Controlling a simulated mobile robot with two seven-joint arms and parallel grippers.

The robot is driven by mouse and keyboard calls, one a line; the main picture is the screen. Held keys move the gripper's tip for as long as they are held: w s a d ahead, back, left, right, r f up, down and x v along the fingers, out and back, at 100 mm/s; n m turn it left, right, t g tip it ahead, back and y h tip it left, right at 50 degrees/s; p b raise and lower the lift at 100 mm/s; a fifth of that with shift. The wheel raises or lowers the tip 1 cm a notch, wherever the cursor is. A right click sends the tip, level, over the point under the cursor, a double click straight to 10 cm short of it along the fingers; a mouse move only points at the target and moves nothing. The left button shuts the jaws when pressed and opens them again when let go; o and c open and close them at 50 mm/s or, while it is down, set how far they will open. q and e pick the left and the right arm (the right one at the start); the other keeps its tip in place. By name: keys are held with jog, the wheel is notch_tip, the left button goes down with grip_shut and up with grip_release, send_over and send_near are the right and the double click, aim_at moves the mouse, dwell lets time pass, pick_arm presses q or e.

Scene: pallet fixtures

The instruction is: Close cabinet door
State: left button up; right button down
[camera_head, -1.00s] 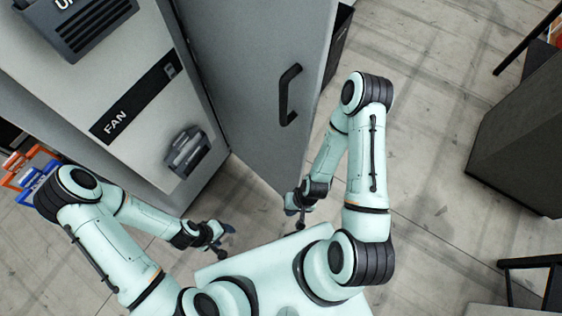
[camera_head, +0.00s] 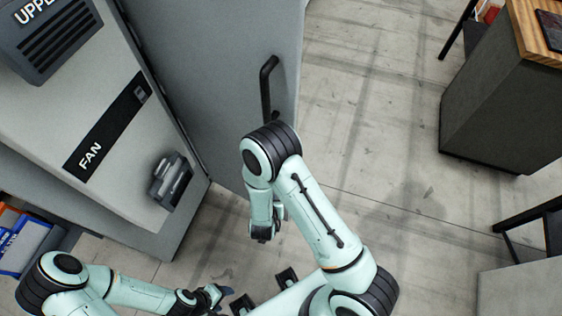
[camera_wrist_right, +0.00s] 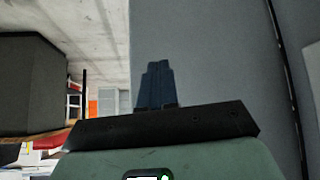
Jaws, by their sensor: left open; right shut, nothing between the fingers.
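The grey cabinet door (camera_head: 222,60) stands open, swung out from the cabinet front (camera_head: 120,165) in the head view. Its black bar handle (camera_head: 268,88) is near its free edge, just above my right elbow. My right forearm hangs down beside the door's lower part; its fingers are hard to make out in the head view. In the right wrist view my right gripper (camera_wrist_right: 155,85) is shut and empty, with a plain grey panel (camera_wrist_right: 205,50) filling the view behind it; contact cannot be told. My left gripper (camera_head: 218,297) is open and empty, low in front of the cabinet.
The cabinet front carries a FAN label (camera_head: 105,130), a dark latch (camera_head: 170,182) and a vented unit (camera_head: 50,40). Blue bins (camera_head: 25,245) are at lower left. A dark cabinet with a wooden top (camera_head: 505,110) stands right. The floor (camera_head: 370,120) between is clear.

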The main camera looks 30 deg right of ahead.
jog(key=s+a+r+m+t+h+b, duration=0.1)
jog(key=a+r+m+h+b, duration=0.15)
jog(key=r+h, duration=0.45)
jog(key=s+a+r+m+t+h+b, duration=0.1)
jog(key=s+a+r+m+h+b, duration=0.2)
jog(key=r, duration=0.7)
pick_arm(q)
jog(key=f, duration=0.1)
jog(key=s+f+p, duration=0.1)
jog(key=f, duration=0.1)
jog(key=s+f+p, duration=0.1)
jog(key=f, duration=0.1)
jog(key=shift+s+a+f, duration=0.1)
jog(key=shift+s+a, duration=0.05)
jog(key=shift+s, duration=0.1)
pick_arm(e)
jog(key=w+r+x, duration=0.1)
jog(key=x, duration=1.3)
jog(key=shift+w+t+h, duration=0.25)
jog(key=shift+t+h, duration=0.05)
jog(key=shift+r, duration=0.15)
